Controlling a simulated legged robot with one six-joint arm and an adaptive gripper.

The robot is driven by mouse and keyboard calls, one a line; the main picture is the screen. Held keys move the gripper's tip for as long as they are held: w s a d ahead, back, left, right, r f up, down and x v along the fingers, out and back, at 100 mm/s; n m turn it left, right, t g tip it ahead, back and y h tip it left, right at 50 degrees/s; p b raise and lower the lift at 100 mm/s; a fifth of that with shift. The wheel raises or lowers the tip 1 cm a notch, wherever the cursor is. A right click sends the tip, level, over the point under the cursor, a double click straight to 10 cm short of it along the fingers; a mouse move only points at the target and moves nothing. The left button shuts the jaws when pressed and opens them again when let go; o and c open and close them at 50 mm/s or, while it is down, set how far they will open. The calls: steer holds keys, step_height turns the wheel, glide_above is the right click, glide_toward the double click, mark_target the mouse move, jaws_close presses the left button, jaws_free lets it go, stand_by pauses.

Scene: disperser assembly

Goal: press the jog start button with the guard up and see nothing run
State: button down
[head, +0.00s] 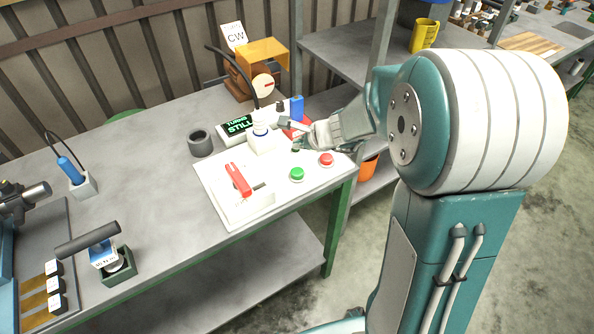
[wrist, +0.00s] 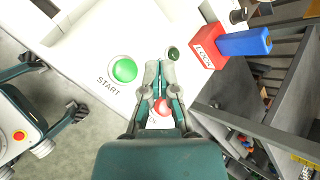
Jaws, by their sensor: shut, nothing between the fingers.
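A white control panel (head: 225,170) on the bench carries a green button (head: 297,174) and a red button (head: 326,159). In the wrist view the green button (wrist: 124,69) has the word START beside it, and the red button (wrist: 161,107) shows between my finger linkages. A small dark green button or lamp (wrist: 172,53) is just past my fingertips. My gripper (wrist: 160,66) is shut and empty above the panel, to the right of START; contact cannot be told. An orange see-through cover (head: 264,52), perhaps the guard, stands at the back. The display (head: 237,126) reads "TURNS STILL".
A red lock block (wrist: 206,47) with a blue part (wrist: 245,43) lies near the gripper. A red handle (head: 238,180) is on the panel's left. A grey cup (head: 200,143) stands behind the panel. Shelving with a yellow mug (head: 424,36) is at right.

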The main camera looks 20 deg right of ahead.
mark_target(297, 170)
steer(key=shift+f, duration=3.7)
steer(key=shift+f, duration=0.15)
steer(key=shift+s+f, duration=0.1)
steer(key=shift+f, duration=0.1)
steer(key=shift+f, duration=0.85)
steer(key=shift+r, duration=1.3)
steer(key=shift+r, duration=2.5)
